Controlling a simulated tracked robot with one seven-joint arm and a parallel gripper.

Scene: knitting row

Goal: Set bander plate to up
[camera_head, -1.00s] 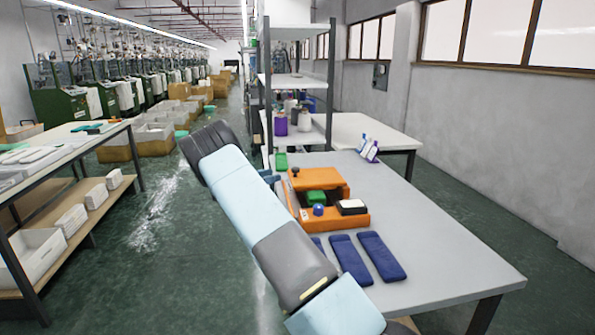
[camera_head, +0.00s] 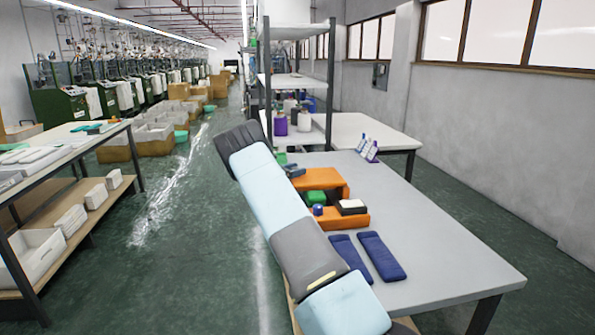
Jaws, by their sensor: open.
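The orange bander (camera_head: 331,180) stands on the grey table, partly hidden by my arm on its left. Its raised back part and its lower front base show; I cannot tell for sure which part is the plate or how it is set. A green block (camera_head: 315,198), a blue round piece (camera_head: 318,210) and a black pad with a white top (camera_head: 351,207) sit in its front part. My gripper (camera_head: 294,171) shows only as a small dark shape at the bander's back left corner, over where a dark knob was. It is open; whether it touches is unclear.
Two dark blue folded socks (camera_head: 381,256) lie in front of the bander on the grey table (camera_head: 440,262). White and purple packs (camera_head: 368,148) stand behind it. A shelf rack (camera_head: 298,82) with yarn cones rises at the back. The table's right side is clear.

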